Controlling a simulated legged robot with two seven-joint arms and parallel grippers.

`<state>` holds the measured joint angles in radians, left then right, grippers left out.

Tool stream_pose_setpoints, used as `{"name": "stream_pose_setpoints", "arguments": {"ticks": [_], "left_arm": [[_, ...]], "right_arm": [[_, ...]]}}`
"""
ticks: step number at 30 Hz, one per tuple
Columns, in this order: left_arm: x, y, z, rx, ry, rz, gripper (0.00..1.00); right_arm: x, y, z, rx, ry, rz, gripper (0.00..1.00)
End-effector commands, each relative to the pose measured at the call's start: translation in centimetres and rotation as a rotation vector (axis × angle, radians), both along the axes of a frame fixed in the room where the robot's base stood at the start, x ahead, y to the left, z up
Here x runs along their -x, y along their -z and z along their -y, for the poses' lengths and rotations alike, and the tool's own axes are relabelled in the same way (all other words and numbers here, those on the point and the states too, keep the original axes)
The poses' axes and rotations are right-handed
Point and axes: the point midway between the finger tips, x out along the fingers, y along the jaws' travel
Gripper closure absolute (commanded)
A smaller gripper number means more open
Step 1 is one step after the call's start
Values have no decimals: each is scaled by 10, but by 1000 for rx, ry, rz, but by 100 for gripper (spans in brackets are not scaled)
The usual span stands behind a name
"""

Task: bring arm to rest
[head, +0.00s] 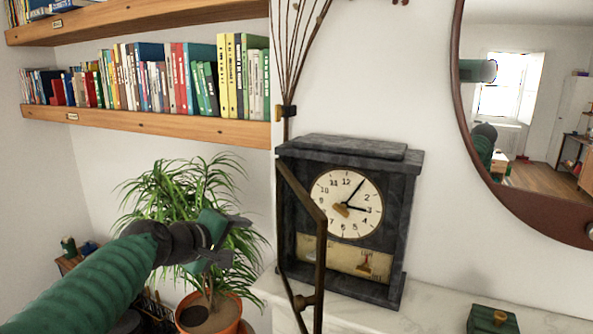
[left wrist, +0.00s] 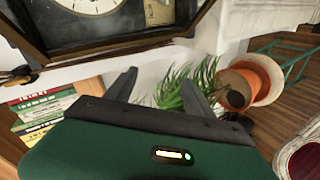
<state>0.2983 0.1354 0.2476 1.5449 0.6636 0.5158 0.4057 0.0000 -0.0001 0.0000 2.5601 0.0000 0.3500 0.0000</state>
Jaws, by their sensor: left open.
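My left arm comes in from the lower left in the head view. Its left gripper (head: 236,241) is open and empty, in front of the potted plant's leaves and left of the clock. In the left wrist view the two dark fingers of the gripper (left wrist: 157,82) stand apart with nothing between them. My right gripper is not in view.
A dark mantel clock (head: 398,195) stands on the marble mantel (head: 430,310), with a thin dark-brown frame (head: 320,255) before it. A green box (head: 480,321) sits right. Bookshelves (head: 170,125) hang upper left.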

Motion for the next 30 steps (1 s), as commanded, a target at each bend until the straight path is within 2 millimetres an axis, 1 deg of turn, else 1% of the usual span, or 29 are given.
{"name": "stream_pose_setpoints", "arguments": {"ticks": [1,2,3,5,6,8,9,11,12,13,15,16,18,19,21,30], "left_arm": [[14,44,1,-85,26,-65,38],[24,69,0,-141,46,-103,38],[39,103,-1,-217,77,-155,38],[66,151,-5,-326,133,-231,38],[87,182,-7,-398,178,-279,38],[122,225,-11,-501,256,-352,38],[147,252,-14,-566,314,-398,38],[185,287,-19,-657,408,-459,38],[210,306,-21,-706,469,-495,38],[227,319,-23,-739,514,-518,38],[260,341,-27,-798,602,-559,38],[271,347,-28,-817,631,-572,38],[289,357,-30,-845,681,-590,38],[293,359,-30,-850,693,-595,38],[297,362,-31,-859,706,-599,38],[297,361,-31,-856,702,-599,38]], "right_arm": [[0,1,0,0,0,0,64],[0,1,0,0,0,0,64],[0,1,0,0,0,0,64],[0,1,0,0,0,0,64],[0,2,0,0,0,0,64],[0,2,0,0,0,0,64],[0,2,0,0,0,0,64],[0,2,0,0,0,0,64],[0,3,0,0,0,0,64],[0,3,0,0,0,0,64],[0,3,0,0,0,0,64],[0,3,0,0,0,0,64],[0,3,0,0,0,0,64],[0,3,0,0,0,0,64],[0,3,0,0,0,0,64],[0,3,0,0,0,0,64]]}}
